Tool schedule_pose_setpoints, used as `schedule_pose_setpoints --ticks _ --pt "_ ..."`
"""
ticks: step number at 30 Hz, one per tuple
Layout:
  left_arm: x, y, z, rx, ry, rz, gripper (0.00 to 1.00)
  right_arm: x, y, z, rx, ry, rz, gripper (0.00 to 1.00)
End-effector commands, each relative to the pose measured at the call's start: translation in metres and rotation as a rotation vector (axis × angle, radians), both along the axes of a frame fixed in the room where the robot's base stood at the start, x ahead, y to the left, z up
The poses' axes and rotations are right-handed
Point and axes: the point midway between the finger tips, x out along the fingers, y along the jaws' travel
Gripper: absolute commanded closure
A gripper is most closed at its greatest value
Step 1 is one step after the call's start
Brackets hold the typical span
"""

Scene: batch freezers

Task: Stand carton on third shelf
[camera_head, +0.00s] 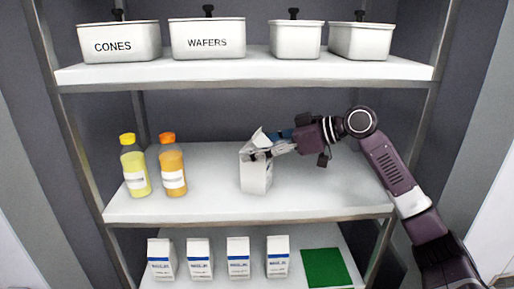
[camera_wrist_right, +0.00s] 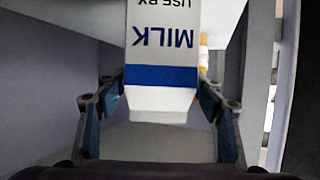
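A white milk carton (camera_head: 255,178) is over the middle shelf (camera_head: 325,187) in the head view, right of the bottles. It looks upright, its base at or very near the shelf surface; I cannot tell whether it touches. My right gripper (camera_head: 262,152) reaches in from the right with its fingers around the upper part of the carton. In the right wrist view the carton (camera_wrist_right: 163,50) appears upside down, with its MILK print and blue band, and the two blue-padded fingers (camera_wrist_right: 161,100) press at its sides. My left gripper is out of view.
A yellow bottle (camera_head: 135,168) and an orange bottle (camera_head: 172,167) stand left on the middle shelf. The lower shelf holds several milk cartons (camera_head: 238,259) in a row and a green square (camera_head: 325,268). Lidded tubs (camera_head: 207,40) fill the top shelf. The middle shelf's right part is clear.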

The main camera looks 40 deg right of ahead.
Motion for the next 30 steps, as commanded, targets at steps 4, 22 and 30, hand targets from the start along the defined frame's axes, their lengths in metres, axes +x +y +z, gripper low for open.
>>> schedule_pose_setpoints --ticks 4,22,30 --pt "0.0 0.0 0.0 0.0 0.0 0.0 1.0 0.0 0.0 0.0 0.0 0.0 0.0 0.33" --pt "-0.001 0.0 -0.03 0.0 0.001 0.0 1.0 -0.044 -0.033 0.022 -0.002 -0.001 -0.002 0.33" --pt "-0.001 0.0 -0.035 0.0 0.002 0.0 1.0 -0.056 -0.041 0.032 0.0 0.0 0.0 0.33"
